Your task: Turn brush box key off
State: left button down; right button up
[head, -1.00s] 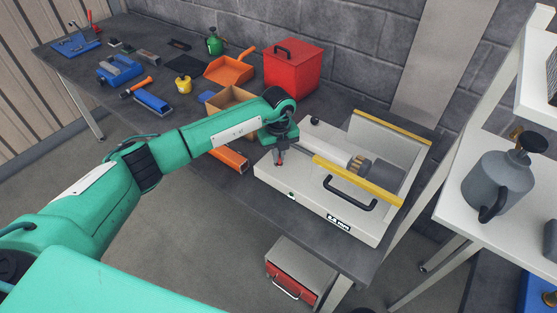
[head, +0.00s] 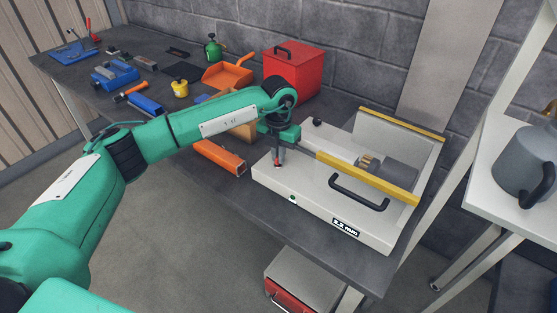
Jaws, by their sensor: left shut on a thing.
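The brush box (head: 318,210) is a white machine on the right end of the dark workbench. It has yellow edge bars, a black handle (head: 358,195), a size label (head: 345,228) and a small green light (head: 292,198) on its front. A brush and grey roller (head: 388,171) show inside. My left gripper (head: 277,162) points down at the box's left front corner and is shut on the small key there. The fingers hide most of the key, with a little red showing, so I cannot tell its turned position. My right gripper is not in view.
A red lidded box (head: 292,72), orange dustpan (head: 228,76) and orange bar (head: 219,158) are on the bench (head: 221,190) to the left and behind. A grey can (head: 525,165) stands on the white shelf at right. A drawer unit (head: 303,275) is below the bench front.

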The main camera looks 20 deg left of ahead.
pick_arm(q)
jog(key=shift+m+b, duration=0.55)
jog(key=shift+m, duration=0.35)
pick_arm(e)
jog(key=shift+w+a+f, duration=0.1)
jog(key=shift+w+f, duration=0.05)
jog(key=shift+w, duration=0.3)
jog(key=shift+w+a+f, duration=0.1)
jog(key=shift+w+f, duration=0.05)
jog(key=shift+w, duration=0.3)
pick_arm(q)
jog(key=c, duration=1.6)
grip_release()
jog(key=shift+o, duration=0.2)
